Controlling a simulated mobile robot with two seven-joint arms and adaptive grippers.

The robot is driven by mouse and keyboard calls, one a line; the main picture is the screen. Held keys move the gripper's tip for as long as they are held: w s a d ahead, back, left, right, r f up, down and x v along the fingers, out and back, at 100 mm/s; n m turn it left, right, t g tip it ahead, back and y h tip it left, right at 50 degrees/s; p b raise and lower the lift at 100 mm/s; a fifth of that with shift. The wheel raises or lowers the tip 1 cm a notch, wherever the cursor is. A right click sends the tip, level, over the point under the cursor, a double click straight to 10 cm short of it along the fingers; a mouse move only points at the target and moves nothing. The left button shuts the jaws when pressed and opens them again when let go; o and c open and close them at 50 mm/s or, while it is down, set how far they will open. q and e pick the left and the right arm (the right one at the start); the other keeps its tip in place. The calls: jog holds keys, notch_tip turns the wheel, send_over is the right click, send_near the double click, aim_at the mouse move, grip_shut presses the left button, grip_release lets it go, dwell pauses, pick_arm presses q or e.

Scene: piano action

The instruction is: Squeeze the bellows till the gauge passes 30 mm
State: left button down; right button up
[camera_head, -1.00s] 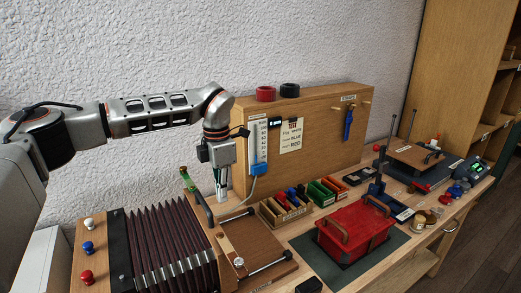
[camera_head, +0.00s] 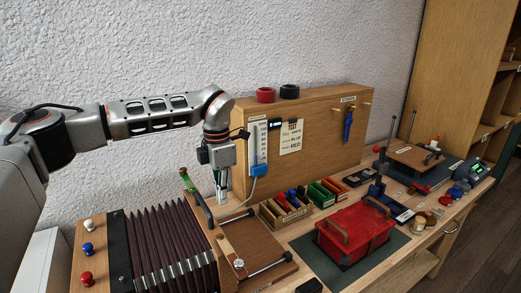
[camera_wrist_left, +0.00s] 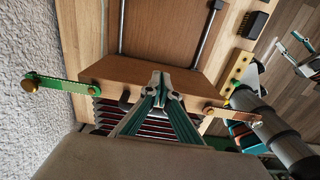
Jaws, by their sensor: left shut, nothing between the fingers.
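The bellows (camera_head: 172,245), with dark red pleats and wooden end boards, lies at the lower left of the head view. Its pleats show partly behind my fingers in the wrist view (camera_wrist_left: 103,115). My left gripper (camera_head: 221,196) points down over the board at the right end of the bellows. Its fingers are together and empty in the wrist view (camera_wrist_left: 167,80), close to the board's edge (camera_wrist_left: 190,83). The gauge (camera_head: 259,146) is a white scale on the upright wooden panel. Its reading is too small to make out. A gripper-like part (camera_wrist_left: 297,50) shows small at the wrist view's right edge.
A red box (camera_head: 352,240) sits on a green mat right of the bellows. Trays of coloured pieces (camera_head: 287,210) stand before the wooden panel (camera_head: 325,145). The wall is close behind.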

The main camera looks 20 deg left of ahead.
pick_arm(q)
jog(key=shift+f, duration=0.1)
dwell(0.4)
notch_tip(320, 180, down, 6)
jog(key=b, duration=0.1)
dwell(1.1)
jog(key=shift+s+a, duration=0.15)
jog(key=shift+s+a, duration=0.3)
jog(key=shift+s+a, duration=0.2)
jog(key=shift+s, duration=0.05)
jog(key=shift+s+a, duration=0.1)
dwell(0.4)
